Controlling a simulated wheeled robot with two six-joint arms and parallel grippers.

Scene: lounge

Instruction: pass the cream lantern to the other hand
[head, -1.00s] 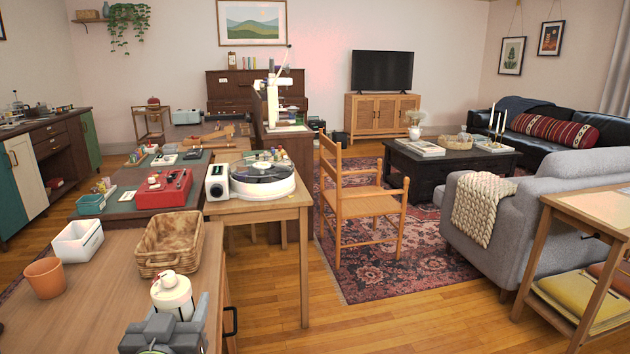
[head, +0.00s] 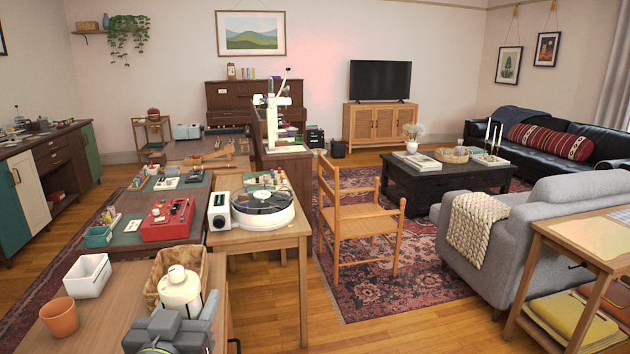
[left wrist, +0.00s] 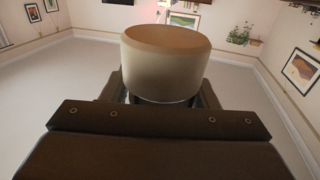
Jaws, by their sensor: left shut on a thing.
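The cream lantern (head: 180,293) is a rounded cream body with a small knob on top, in the lower left of the head view. My left gripper (head: 178,318) is shut on it from below and in front in the picture. In the left wrist view the lantern (left wrist: 165,65) stands between the jaws (left wrist: 160,100), its round brownish end face showing. The jaws hide part of the lantern. My right gripper is not in view.
A wooden table (head: 115,300) lies below, with a wicker basket (head: 158,272) behind the lantern, a white bin (head: 87,277) and a terracotta pot (head: 59,318) to the left. A red case (head: 168,219) and a turntable (head: 262,205) stand on tables beyond.

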